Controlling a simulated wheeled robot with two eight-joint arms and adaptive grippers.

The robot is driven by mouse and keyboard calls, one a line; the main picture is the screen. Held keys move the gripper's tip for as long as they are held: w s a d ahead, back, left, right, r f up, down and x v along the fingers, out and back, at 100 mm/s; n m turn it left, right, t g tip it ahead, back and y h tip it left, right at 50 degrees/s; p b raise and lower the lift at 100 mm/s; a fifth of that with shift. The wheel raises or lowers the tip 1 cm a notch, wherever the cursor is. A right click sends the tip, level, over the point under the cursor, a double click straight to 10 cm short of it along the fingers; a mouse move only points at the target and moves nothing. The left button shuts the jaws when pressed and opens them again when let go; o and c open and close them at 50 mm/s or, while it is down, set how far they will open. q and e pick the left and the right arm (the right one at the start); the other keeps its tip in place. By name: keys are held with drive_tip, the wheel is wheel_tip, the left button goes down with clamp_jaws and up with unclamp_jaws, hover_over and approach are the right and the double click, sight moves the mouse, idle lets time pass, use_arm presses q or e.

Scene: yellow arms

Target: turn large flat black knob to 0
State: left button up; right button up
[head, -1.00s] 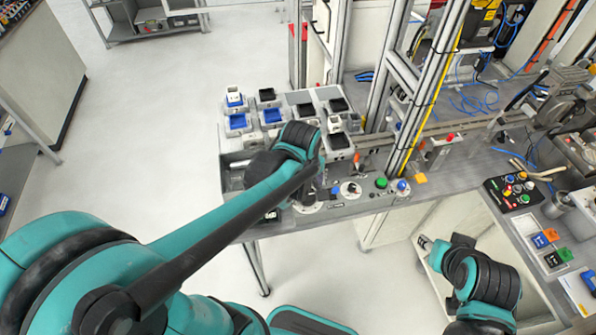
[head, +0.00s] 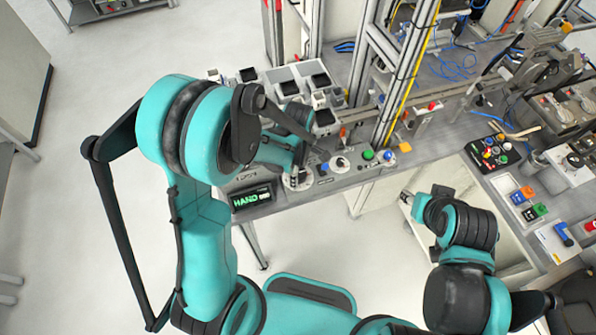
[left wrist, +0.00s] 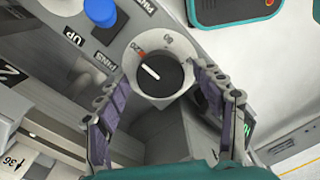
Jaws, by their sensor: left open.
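The large flat black knob (left wrist: 160,75) sits on a pale round dial with numbers, among them what looks like 20 and 60. Its white line points up and left, near an orange mark; the 0 is not readable. My left gripper (left wrist: 160,90) is open, one finger on each side of the dial; contact is unclear. In the head view the pale dial (head: 299,182) is partly hidden below my left gripper (head: 296,170). My right gripper (head: 412,199) hangs in front of the bench, far from the knob; its jaws are too small to judge.
A blue button (left wrist: 102,12) stands close beside the dial. A second dial (head: 340,164), a green button (head: 368,155) and another blue button (head: 390,159) lie to the right. A display reading HAND (head: 252,198) is at the left. Upright metal posts (head: 385,90) rise behind.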

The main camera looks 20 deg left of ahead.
use_arm(q)
drive_tip(key=shift+f, duration=0.15)
drive_tip(key=c, duration=1.2)
drive_tip(key=shift+o, duration=0.2)
